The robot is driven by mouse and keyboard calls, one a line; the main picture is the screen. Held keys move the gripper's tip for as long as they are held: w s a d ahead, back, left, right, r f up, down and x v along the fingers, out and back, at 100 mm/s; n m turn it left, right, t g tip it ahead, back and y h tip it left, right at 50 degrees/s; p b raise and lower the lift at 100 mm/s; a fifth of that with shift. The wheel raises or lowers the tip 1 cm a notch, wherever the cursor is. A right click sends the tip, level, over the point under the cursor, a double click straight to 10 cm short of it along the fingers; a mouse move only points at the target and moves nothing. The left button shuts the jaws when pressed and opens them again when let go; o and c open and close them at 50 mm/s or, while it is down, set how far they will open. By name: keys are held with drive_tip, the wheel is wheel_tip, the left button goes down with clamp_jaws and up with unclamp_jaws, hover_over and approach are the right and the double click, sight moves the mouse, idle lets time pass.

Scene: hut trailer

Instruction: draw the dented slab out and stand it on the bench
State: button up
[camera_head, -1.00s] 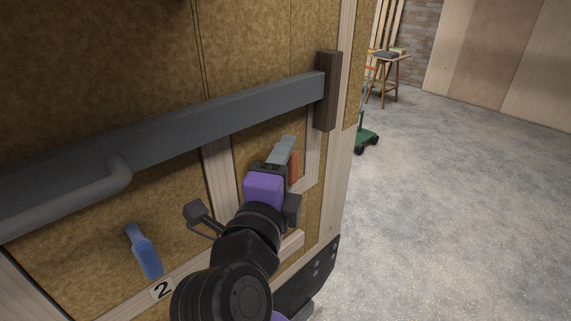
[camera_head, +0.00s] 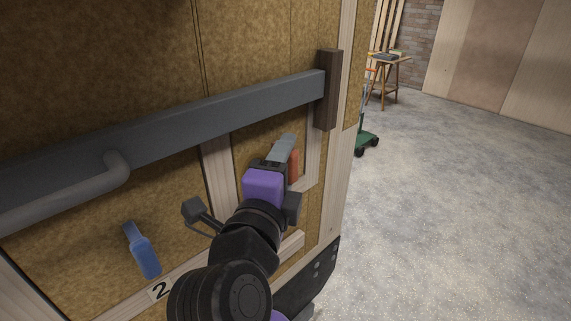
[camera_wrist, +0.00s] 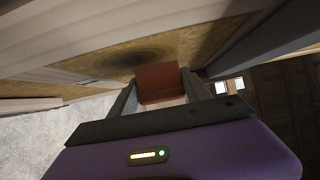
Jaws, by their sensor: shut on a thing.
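In the wrist view an orange-red block (camera_wrist: 157,84) sits between the two grey fingers of my gripper (camera_wrist: 160,98), which is shut on it. In the head view the block (camera_head: 294,166) shows as a narrow orange-red strip beside a grey finger, in front of the tan panel. My gripper (camera_head: 283,150) reaches into the framed bay below the dark grey rail. Most of the block is hidden by the gripper. I cannot make out a dent on it or tell whether it is the slab. The bench is not clearly identifiable.
A dark grey rail (camera_head: 230,108) with a curved handle crosses above my arm. A blue handle-like piece (camera_head: 142,250) is at the lower left, near a "2" label (camera_head: 160,290). Grey floor is open to the right.

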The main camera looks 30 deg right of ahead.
drive_tip(key=shift+s, duration=0.1)
drive_tip(key=s+d+b, duration=0.2)
drive_tip(key=s, duration=0.5)
drive_tip(key=shift+d, duration=0.15)
idle(1.5)
drive_tip(key=s+d+p, duration=0.2)
drive_tip(key=s+p, duration=0.3)
drive_tip(key=p, duration=0.3)
drive_tip(key=shift+s, duration=0.35)
idle(0.6)
idle(0.4)
